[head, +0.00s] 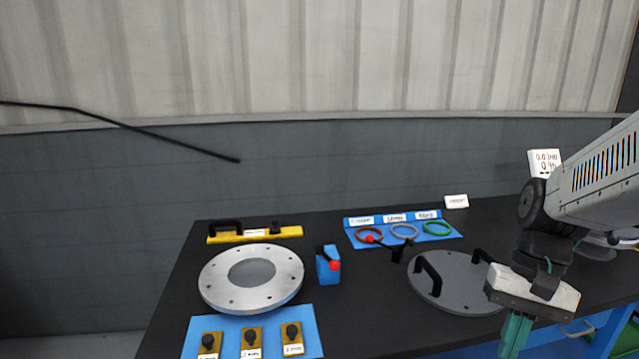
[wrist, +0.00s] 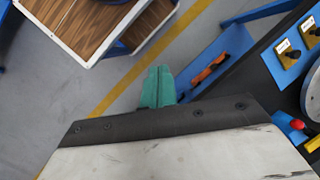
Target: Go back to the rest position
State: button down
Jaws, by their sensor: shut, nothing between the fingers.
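My gripper (head: 515,337) hangs at the right of the head view, pointing down, in front of the table's front edge. Its green fingers are together with nothing between them. In the wrist view the green fingers (wrist: 158,88) are also closed, with the floor and the table's edge beyond them. My gripper is apart from everything on the table.
The black table (head: 340,325) holds a silver flanged disc (head: 215,275), a grey lid (head: 455,290) with black handles, a blue block (head: 327,270), a blue mat with three rings (head: 437,228) and a yellow bar (head: 255,235). A wooden-topped unit (wrist: 85,25) stands beyond open floor.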

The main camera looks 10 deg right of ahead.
jog(key=s+a+r+n+t+h, duration=0.3)
jog(key=s+a+r+n+t, duration=0.1)
jog(key=a+r+n, duration=0.2)
jog(key=shift+s+a+r, duration=0.15)
jog(key=shift+a+r, duration=0.4)
jog(key=shift+a, duration=0.55)
